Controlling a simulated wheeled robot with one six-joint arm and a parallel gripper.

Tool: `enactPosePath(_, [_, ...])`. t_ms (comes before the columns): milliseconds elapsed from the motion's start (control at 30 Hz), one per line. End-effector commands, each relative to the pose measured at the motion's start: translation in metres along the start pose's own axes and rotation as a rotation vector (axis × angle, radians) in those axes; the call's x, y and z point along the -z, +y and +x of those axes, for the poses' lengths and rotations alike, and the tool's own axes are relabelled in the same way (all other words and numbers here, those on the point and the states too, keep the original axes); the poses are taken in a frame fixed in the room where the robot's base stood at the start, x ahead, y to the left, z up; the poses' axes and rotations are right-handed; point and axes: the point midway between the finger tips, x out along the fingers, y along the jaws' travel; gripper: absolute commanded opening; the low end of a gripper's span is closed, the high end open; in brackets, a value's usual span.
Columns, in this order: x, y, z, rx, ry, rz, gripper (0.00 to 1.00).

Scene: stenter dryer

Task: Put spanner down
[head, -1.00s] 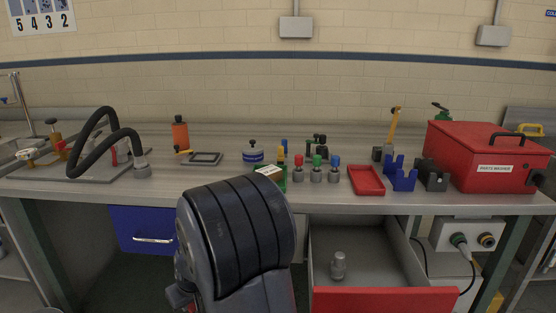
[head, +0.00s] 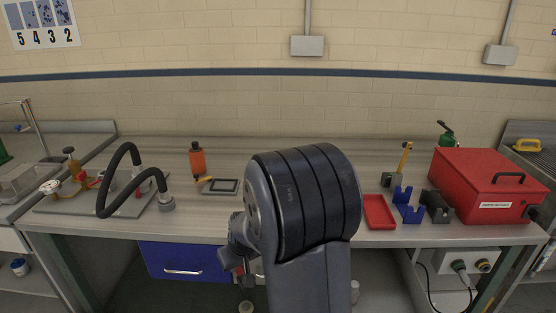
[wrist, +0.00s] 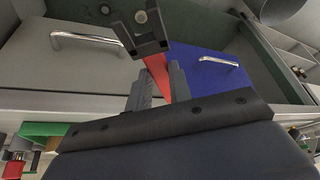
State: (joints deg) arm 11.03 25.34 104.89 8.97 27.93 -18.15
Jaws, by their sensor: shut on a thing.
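My gripper (wrist: 160,90) is shut on the spanner. In the wrist view the spanner shows as a red handle (wrist: 157,75) between the fingers and a dark forked head (wrist: 140,35) beyond them. In the head view my gripper (head: 238,262) is low in front of the bench, beside the blue drawer (head: 160,258), with a little red showing at it. My own arm hides most of it there. The spanner appears to be held in the air, clear of the worktop.
A grey drawer front (wrist: 85,60) is beside the blue one. The worktop holds a red tray (head: 378,212), blue holders (head: 408,205), a red box (head: 485,187), an orange bottle (head: 197,160) and a black hose (head: 125,165). Bare worktop lies left of my arm. My arm hides the middle.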

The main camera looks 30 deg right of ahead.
Motion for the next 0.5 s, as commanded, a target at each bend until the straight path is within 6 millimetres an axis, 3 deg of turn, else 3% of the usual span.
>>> enactPosePath(33, [0.009, 0.000, -0.021, 0.000, 0.001, 0.000, 0.00])
enactPosePath(267, [0.025, 0.000, -0.061, 0.000, 0.001, 0.000, 0.00])
enactPosePath(333, [0.033, 0.012, -0.057, -0.025, -0.002, 0.079, 0.00])
enactPosePath(500, [0.053, 0.039, -0.076, -0.095, -0.012, 0.266, 0.00])
